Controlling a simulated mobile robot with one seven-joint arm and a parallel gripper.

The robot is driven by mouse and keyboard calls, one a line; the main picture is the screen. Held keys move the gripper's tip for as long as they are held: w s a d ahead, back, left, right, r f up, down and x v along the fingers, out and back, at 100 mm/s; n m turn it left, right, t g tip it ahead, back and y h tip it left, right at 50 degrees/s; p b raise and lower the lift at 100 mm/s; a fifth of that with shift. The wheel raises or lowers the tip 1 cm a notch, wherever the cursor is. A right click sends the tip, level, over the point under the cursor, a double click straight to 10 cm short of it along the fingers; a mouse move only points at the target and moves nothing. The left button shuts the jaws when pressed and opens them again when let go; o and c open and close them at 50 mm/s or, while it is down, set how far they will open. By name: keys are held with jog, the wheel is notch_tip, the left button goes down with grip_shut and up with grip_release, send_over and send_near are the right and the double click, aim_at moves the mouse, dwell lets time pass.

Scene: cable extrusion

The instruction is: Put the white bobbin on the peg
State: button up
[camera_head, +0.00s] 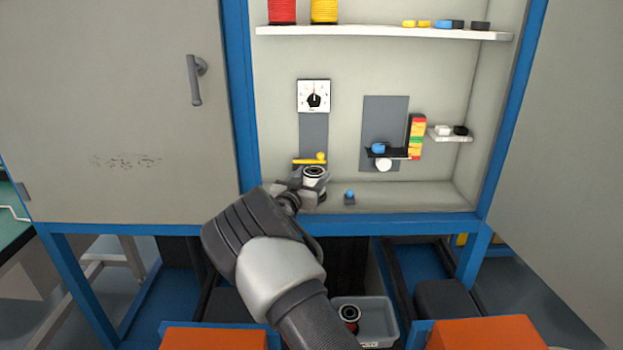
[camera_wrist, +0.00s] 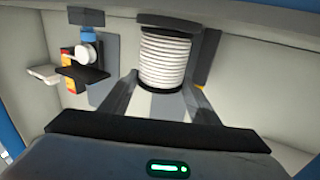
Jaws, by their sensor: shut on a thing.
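The white bobbin (camera_head: 314,181) has black end flanges and stands roughly upright in the lower left of the open cabinet. Its white windings show clearly in the wrist view (camera_wrist: 168,58). My gripper (camera_head: 308,188) is shut on the bobbin, with one finger on each side, also seen in the wrist view (camera_wrist: 166,88). The bobbin is just in front of a yellow lever with a round knob (camera_head: 308,160), below a dial. I cannot make out the peg; it may be hidden behind the bobbin or my gripper. I cannot tell whether the bobbin touches anything behind it.
A grey panel right of the bobbin carries a black ledge (camera_head: 388,153) and white knob (camera_head: 384,165). A small blue-topped piece (camera_head: 349,197) stands on the cabinet floor. The upper shelf (camera_head: 385,33) holds red and yellow spools. A grey bin (camera_head: 372,322) below holds another bobbin (camera_head: 349,314).

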jog(key=shift+f, duration=0.1)
jog(key=o, duration=1.1)
jog(key=shift+o, duration=0.2)
